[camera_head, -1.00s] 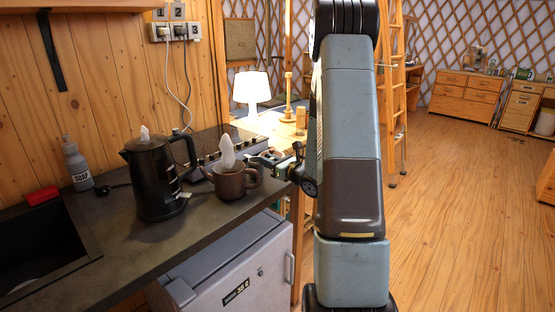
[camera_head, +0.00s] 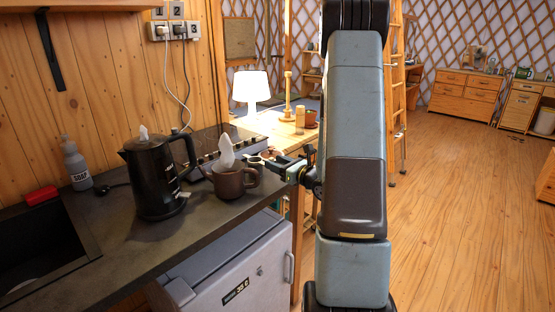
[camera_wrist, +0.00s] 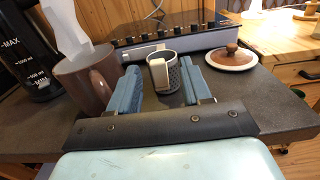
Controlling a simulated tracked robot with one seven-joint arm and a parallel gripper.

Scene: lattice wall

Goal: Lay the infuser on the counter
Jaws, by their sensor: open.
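The infuser (camera_wrist: 165,76), a dark mesh cup with a pale tab, stands upright on the dark counter (camera_wrist: 255,92) in the wrist view. It sits between and just beyond the two blue fingers of my gripper (camera_wrist: 160,88), which are spread with gaps to it. In the head view my gripper (camera_head: 272,164) is low over the counter's right end, behind the mug and partly hidden. The brown mug (camera_head: 229,184) stands left of it, with a white plume above; it also shows in the wrist view (camera_wrist: 88,84), close by the left finger.
A black kettle (camera_head: 152,180) stands left of the mug. A brown and white lid (camera_wrist: 232,56) lies at the right in the wrist view. A hob with knobs (camera_wrist: 150,38) stands behind the infuser. A soap bottle (camera_head: 76,165) is beside the sink.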

